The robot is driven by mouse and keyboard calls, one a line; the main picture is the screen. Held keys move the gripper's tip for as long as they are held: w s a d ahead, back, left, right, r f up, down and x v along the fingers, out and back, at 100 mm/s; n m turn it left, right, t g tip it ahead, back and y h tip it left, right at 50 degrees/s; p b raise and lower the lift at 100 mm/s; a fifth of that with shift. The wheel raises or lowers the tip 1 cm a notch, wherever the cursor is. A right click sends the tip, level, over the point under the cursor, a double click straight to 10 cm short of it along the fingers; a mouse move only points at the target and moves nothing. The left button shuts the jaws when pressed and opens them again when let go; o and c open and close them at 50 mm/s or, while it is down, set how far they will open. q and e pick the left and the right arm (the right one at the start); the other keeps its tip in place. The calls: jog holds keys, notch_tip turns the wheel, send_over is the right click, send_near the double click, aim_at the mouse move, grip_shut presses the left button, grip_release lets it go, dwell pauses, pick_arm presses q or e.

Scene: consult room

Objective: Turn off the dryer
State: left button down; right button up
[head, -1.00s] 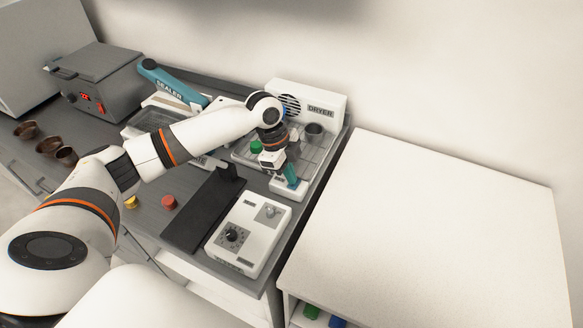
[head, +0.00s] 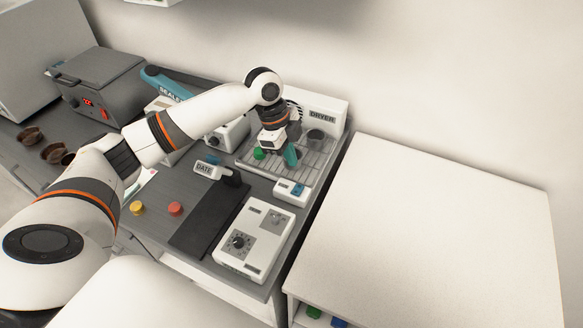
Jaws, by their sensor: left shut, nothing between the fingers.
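The white dryer (head: 338,106) stands at the back right of the grey bench, with its name on the front and a wire rack tray before it. A small white switch box (head: 286,197) sits at the front of the rack, with a blue rocker switch (head: 298,190) on its top; its on or off position is too small to tell. My left gripper (head: 291,156) is shut and empty, with teal fingertips pointing down over the rack, behind the switch and apart from it. The arm hides part of the dryer's fan grille. My right gripper is not in view.
A dark cup (head: 315,136) and a green cap (head: 259,153) are at the rack. In front are a white dial device (head: 256,240), a black mat (head: 206,219) and a "DATE" stamp (head: 209,169). A bare white cabinet top (head: 430,230) lies to the right.

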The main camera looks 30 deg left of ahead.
pick_arm(q)
jog(key=w+b+v, duration=0.1)
jog(key=v, duration=0.5)
jog(key=shift+w, duration=0.2)
jog(key=shift+d, duration=0.15)
